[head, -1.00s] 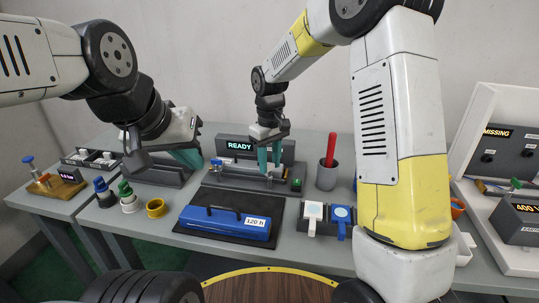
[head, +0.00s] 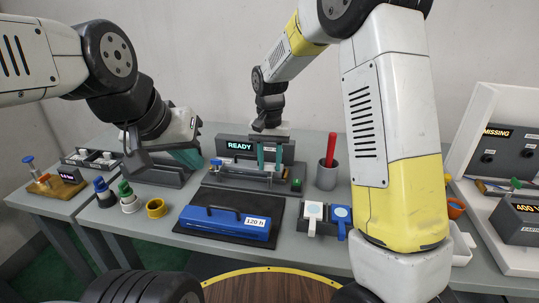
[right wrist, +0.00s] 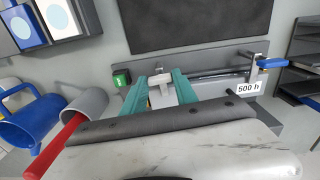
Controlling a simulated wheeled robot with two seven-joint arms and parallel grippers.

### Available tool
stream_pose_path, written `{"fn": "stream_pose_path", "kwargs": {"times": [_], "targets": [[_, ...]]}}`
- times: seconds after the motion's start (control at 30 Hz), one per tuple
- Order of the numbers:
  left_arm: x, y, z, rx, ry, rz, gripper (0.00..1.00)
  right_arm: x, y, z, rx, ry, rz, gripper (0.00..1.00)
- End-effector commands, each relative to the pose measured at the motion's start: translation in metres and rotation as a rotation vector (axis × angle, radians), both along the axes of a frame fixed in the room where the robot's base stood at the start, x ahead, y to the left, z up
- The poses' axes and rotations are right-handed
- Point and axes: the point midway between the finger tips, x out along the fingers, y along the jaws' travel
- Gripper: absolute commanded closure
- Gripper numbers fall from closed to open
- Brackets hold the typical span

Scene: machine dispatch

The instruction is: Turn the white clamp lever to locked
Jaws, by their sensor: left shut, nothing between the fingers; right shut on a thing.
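The white clamp lever (right wrist: 158,86) shows in the right wrist view between the two teal fingers of my right gripper (right wrist: 160,78). The gripper is shut on it. In the head view my right gripper (head: 270,155) points down at the right part of the grey fixture (head: 228,181); the lever is mostly hidden there by the fingers. A rod runs along the fixture to a blue clamp lever (right wrist: 274,62) at its other end, beside a "500 h" label. My left gripper (head: 188,157) is shut and empty, over a dark holder left of the fixture.
A display (head: 240,146) reading READY stands behind the fixture, and a green button (head: 297,184) sits at its right end. A grey cup (head: 326,178) with a red rod stands close right. A blue case (head: 226,226) lies on a black mat in front.

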Motion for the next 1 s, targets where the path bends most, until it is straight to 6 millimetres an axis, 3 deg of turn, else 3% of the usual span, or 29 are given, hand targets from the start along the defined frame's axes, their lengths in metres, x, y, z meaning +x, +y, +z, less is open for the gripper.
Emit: {"fn": "stream_pose_path", "kwargs": {"times": [0.73, 0.77, 0.8, 0.87, 1.0], "targets": [[0.0, 0.0, 0.0, 0.0, 0.0, 0.0, 1.0, 0.0003, 0.0001, 0.0003, 0.001, -0.001, -0.083, 1.0], [0.0, 0.0, 0.0, 0.0, 0.0, 0.0, 1.0, 0.0003, 0.0001, 0.0003, 0.001, -0.001, -0.083, 0.6], [0.0, 0.0, 0.0, 0.0, 0.0, 0.0, 1.0, 0.0003, 0.0001, 0.0003, 0.001, -0.001, -0.083, 0.52], [0.0, 0.0, 0.0, 0.0, 0.0, 0.0, 1.0, 0.0002, 0.0001, 0.0002, 0.001, -0.001, -0.083, 0.44], [0.0, 0.0, 0.0, 0.0, 0.0, 0.0, 1.0, 0.0001, 0.0001, 0.0002, 0.0, 0.0, -0.082, 0.44]]}}
